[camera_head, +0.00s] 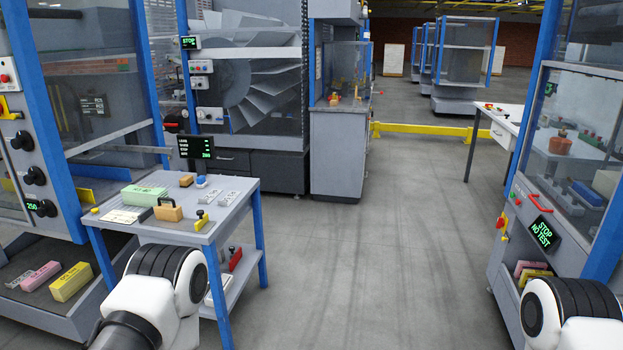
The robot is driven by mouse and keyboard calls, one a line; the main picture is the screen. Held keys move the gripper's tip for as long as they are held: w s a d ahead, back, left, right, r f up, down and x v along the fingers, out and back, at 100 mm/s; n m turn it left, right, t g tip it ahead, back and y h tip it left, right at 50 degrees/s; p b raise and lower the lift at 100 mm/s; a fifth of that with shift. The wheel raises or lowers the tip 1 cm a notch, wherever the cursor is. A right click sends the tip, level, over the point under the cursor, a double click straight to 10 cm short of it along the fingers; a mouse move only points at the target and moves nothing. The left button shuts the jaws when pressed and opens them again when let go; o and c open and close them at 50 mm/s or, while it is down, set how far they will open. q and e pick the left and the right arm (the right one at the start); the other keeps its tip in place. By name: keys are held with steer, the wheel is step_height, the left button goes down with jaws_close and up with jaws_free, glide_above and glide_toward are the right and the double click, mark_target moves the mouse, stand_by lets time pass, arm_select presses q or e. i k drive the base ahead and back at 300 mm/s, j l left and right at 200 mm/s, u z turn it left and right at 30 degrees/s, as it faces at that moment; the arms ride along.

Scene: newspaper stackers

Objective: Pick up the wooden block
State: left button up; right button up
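A tan, wood-coloured block with a dark handle (168,211) sits on the small grey table (226,186) at the left. A smaller tan block (187,181) lies farther back on the same table. I cannot tell which of the two is the wooden block. Parts of my two arms show at the bottom left and bottom right, the left one in front of the table. Neither gripper's fingers are in view.
A green box (144,195), a white sheet (124,215) and a yellow-and-black item (201,220) share the tabletop. A red-handled tool (235,259) lies on the shelf below. Blue-framed machines stand left and right. The grey floor (390,250) between is clear.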

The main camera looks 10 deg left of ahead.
mark_target(173, 213)
steer(key=i+j+u, duration=0.15)
steer(key=i+u, duration=0.65)
steer(key=u, duration=0.15)
steer(key=i+l+u, duration=0.1)
steer(key=i+u, duration=0.4)
steer(key=i+l+u, duration=0.25)
steer(key=u, duration=0.2)
steer(key=i+j+u, duration=0.1)
steer(key=i+j, duration=0.25)
steer(key=i+j+u, duration=0.1)
steer(key=i+j, duration=0.2)
steer(key=i, duration=0.2)
steer(key=i+j+u, duration=0.1)
steer(key=i+j, duration=0.2)
steer(key=i, duration=0.1)
